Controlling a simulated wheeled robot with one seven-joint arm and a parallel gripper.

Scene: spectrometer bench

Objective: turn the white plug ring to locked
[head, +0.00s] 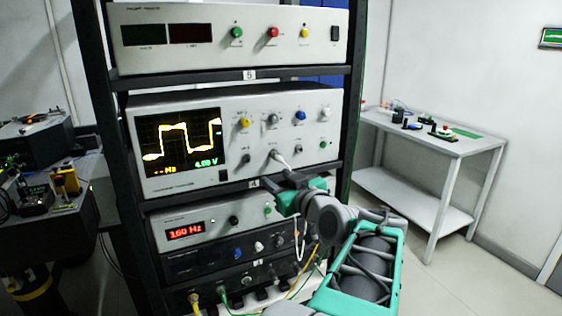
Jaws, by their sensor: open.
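A pale plug-like piece (275,155) sits at the lower middle of the oscilloscope's front (225,135). I cannot tell whether it is the white plug ring, or whether its ring is locked. Another small pale fitting (247,281) shows on the lowest panel, near a yellow plug (194,298) and a green plug (222,292). My gripper (277,189) is open, in front of the rack just below the oscilloscope's right half. Its fingers are small and dark here, and I see nothing held. My arm hides part of the lower rack's right side.
Shelf edges and dark rack posts (350,110) frame the instruments. Loose yellow, green and white cables hang at the lower right of the rack. A white side table (455,148) with small items stands at right. Dark equipment (40,140) stands at left. Floor is clear at right.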

